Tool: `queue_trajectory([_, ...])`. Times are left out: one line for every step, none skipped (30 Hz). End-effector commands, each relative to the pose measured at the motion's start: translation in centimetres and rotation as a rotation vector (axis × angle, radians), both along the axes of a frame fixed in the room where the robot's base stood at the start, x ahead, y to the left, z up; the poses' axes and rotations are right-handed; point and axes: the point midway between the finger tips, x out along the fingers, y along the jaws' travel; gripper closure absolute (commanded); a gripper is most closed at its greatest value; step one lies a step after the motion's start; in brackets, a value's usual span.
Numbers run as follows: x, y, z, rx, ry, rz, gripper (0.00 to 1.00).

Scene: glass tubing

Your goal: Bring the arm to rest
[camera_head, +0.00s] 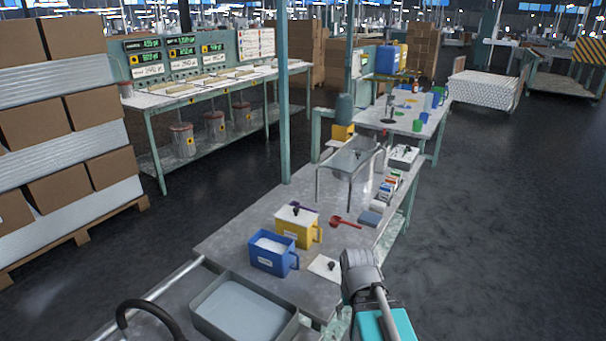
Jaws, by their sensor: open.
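Part of my arm (362,275) shows at the bottom, right of centre, as a grey rounded link above a teal part. It stands in front of the right edge of the near workbench (225,243). My gripper's fingers do not show in this view, so I see nothing held. Whether the arm is moving cannot be told from this one picture.
On the bench near my arm are an open blue container (273,262) of white powder, a white lid (322,268), a lidded yellow container (290,230) and a red scoop (346,222). A grey tray (200,308) is at the front. Dark floor (490,220) at right is clear.

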Motion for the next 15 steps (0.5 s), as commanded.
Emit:
queue_trajectory([0.0,0.0,1.3,0.0,0.0,0.0,0.29])
queue_trajectory([0.0,0.0,1.8,0.0,0.0,0.0,0.29])
queue_trajectory([0.0,0.0,2.5,0.0,0.0,0.0,0.29])
queue_trajectory([0.0,0.0,3.0,0.0,0.0,0.0,0.29])
queue_trajectory([0.0,0.0,3.5,0.0,0.0,0.0,0.29])
queue_trajectory([0.0,0.0,4.3,0.0,0.0,0.0,0.29])
queue_trajectory([0.0,0.0,4.9,0.0,0.0,0.0,0.29])
queue_trajectory([0.0,0.0,5.4,0.0,0.0,0.0,0.29])
queue_trajectory([0.0,0.0,6.2,0.0,0.0,0.0,0.29])
queue_trajectory([0.0,0.0,6.7,0.0,0.0,0.0,0.29])
queue_trajectory([0.0,0.0,7.2,0.0,0.0,0.0,0.29])
queue_trajectory([0.0,0.0,7.9,0.0,0.0,0.0,0.29])
queue_trajectory([0.0,0.0,8.3,0.0,0.0,0.0,0.29])
queue_trajectory([0.0,0.0,8.8,0.0,0.0,0.0,0.29])
queue_trajectory([0.0,0.0,9.3,0.0,0.0,0.0,0.29])
